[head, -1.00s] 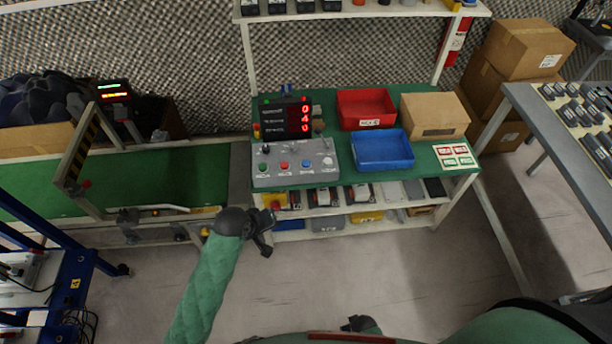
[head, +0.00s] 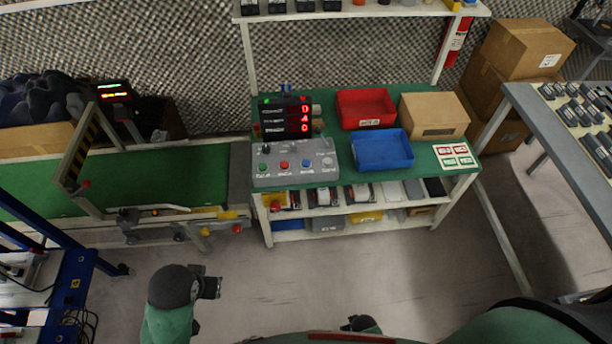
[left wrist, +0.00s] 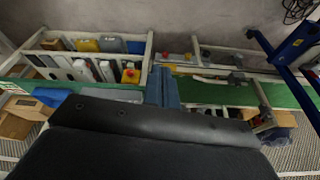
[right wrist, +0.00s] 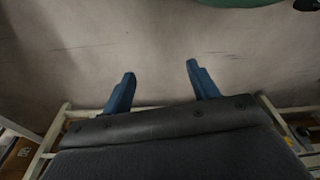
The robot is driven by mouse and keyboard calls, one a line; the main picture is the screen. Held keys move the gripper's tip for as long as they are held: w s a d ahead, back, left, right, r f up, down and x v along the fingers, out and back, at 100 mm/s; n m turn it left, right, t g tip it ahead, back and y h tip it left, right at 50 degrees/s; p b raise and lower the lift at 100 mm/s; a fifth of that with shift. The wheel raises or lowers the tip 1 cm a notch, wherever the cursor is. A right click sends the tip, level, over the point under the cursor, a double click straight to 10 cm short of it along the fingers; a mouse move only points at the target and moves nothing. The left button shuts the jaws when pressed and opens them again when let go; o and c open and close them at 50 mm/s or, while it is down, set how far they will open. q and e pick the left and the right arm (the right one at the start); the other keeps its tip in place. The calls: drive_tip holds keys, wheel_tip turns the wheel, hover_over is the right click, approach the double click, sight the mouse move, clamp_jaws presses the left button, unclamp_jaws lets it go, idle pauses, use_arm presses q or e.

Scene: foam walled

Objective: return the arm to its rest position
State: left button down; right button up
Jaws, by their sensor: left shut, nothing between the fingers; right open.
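My left gripper (head: 212,287) is low at the front left in the head view, over bare floor and well short of the workbench. In the left wrist view its blue fingers (left wrist: 162,87) are together with nothing between them. My right gripper (head: 360,323) shows only in small part at the bottom edge of the head view. In the right wrist view its two blue fingers (right wrist: 160,88) stand wide apart with only floor between them.
The green workbench (head: 335,105) carries a grey button box (head: 295,165), a red bin (head: 365,108), a blue bin (head: 382,151) and a cardboard box (head: 434,116). A green conveyor (head: 160,182) stands left, a blue frame (head: 68,285) front left. Floor before the bench is clear.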

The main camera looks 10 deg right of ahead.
use_arm(q)
drive_tip(key=s+f+b, duration=0.2)
drive_tip(key=f, duration=1.6)
drive_tip(key=s+d+f+g+b, duration=0.1)
drive_tip(key=s+f+b, duration=0.1)
drive_tip(key=f, duration=1.7)
drive_tip(key=s+f+b, duration=0.2)
drive_tip(key=f+b, duration=0.2)
drive_tip(key=f, duration=1.5)
drive_tip(key=shift+s+d+g, duration=0.2)
drive_tip(key=shift+d+g, duration=0.15)
drive_tip(key=shift+g, duration=0.05)
use_arm(e)
drive_tip(key=f, duration=0.5)
drive_tip(key=shift+w+a+f, duration=0.25)
drive_tip(key=shift+w+f, duration=0.05)
drive_tip(key=shift+f, duration=0.1)
